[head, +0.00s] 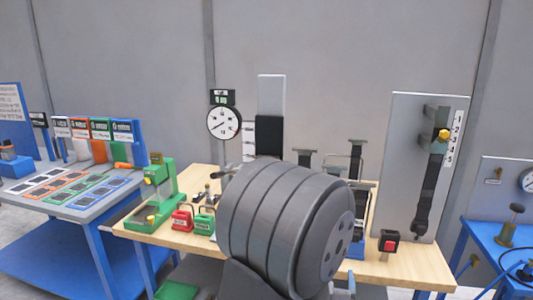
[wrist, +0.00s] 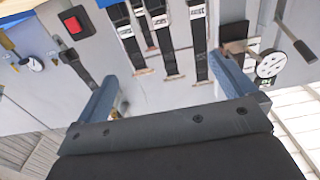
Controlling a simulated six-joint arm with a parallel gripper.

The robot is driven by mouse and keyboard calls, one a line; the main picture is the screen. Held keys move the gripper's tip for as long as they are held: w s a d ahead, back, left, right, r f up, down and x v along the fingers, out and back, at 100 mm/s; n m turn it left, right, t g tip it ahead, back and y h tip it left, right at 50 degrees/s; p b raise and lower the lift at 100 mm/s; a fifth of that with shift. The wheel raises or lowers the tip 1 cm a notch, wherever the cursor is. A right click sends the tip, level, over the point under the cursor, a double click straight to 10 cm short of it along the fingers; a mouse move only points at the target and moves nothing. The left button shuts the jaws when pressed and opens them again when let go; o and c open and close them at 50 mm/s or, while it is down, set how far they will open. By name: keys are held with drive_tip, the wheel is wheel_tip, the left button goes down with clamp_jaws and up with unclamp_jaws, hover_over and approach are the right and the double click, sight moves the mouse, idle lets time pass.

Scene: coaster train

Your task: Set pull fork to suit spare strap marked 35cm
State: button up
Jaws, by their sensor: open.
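In the wrist view my gripper (wrist: 165,68) is open, with nothing between its fingers. Beyond it are several black straps (wrist: 170,38) with white labels near the top edge; the print is too small to read, so I cannot tell which is marked 35cm. In the head view an upright grey board (head: 400,130) at the right carries a dark fitting with a yellow knob (head: 444,136), beside a numbered strip (head: 453,138). A long black piece (head: 428,190) hangs below the knob. I cannot tell which part is the pull fork. My gripper is hidden in the head view.
A red button box (head: 389,241) stands before the board on the wooden bench (head: 420,268). A green device (head: 153,195), small red (head: 181,219) and green blocks, and a round dial (head: 224,122) are left of my arm. A blue table (head: 100,215) stands further left.

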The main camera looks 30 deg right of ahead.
drive_tip(key=shift+w, duration=0.1)
drive_tip(key=c, duration=0.4)
drive_tip(key=shift+t+h, duration=0.3)
drive_tip(key=shift+t, duration=0.2)
drive_tip(key=w, duration=0.1)
drive_tip(key=w+r, duration=0.1)
drive_tip(key=w, duration=0.1)
drive_tip(key=w+r, duration=0.1)
drive_tip(key=w, duration=0.1)
drive_tip(key=shift+w+d+r, duration=0.2)
drive_tip(key=shift+w, duration=0.05)
drive_tip(key=c, duration=1)
drive_tip(key=w+a+r+h, duration=0.1)
drive_tip(key=w+r, duration=0.1)
drive_tip(key=w, duration=0.2)
drive_tip(key=w+a+r+t, duration=0.1)
drive_tip(key=w+r, duration=0.1)
drive_tip(key=w, duration=0.3)
drive_tip(key=w+a+r+t+h, duration=0.1)
drive_tip(key=w+r, duration=0.1)
drive_tip(key=w, duration=0.3)
drive_tip(key=shift+a+h, duration=0.15)
drive_tip(key=shift+h, duration=0.15)
drive_tip(key=shift+c, duration=0.3)
drive_tip(key=x, duration=1.7)
drive_tip(key=shift+r, duration=0.1)
clamp_jaws()
